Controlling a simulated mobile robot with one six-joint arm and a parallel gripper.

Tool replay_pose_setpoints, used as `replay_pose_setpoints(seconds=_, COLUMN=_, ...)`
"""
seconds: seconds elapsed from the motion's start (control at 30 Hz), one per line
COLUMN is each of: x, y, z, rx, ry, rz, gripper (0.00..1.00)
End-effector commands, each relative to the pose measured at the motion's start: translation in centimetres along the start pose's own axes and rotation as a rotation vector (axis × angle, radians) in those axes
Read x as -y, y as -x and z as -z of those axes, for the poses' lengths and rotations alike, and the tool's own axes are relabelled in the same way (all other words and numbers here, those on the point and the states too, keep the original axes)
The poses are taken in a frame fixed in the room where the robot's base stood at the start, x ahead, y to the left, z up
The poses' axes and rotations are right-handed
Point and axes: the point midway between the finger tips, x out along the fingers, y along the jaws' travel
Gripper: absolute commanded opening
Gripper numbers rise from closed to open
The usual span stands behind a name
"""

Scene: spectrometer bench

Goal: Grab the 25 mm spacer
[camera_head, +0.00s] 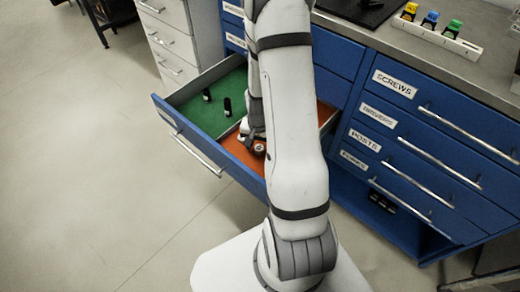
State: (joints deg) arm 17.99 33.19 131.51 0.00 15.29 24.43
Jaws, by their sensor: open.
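A blue drawer (190,145) stands open, with a green section on the left and an orange section on the right. Two small black upright pieces, one at the back (206,95) and one nearer the divider (227,106), stand on the green section. A small grey round piece (259,148) shows at the orange section, close beside my gripper. I cannot read a size on any piece, so I cannot tell which is the 25 mm spacer. My gripper (248,138) is low over the drawer near the divider, open. My arm hides much of the orange section and part of the gripper.
Blue drawers with labels, one reading SCREWS (394,84), are shut to the right. A white rack (440,36) with yellow, blue and green pieces stands on the grey benchtop. A grey drawer cabinet (170,40) stands at the back left. The floor at left is clear.

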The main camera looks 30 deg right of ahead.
Motion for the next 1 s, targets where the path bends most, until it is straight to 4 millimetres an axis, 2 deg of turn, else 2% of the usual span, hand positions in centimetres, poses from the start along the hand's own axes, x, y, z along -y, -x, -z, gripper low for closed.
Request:
replay_pose_setpoints(seconds=0.13, x=0.00, y=0.05, z=0.02, rx=0.000, ry=0.000, rz=0.000, gripper=0.55)
replay_pose_setpoints(seconds=0.7, x=-0.05, y=0.07, z=0.03, rx=0.000, ry=-0.001, rz=0.000, gripper=0.08)
replay_pose_setpoints(seconds=1.0, x=-0.05, y=0.59, z=0.08, rx=-0.002, ry=-0.002, rz=0.001, gripper=0.07)
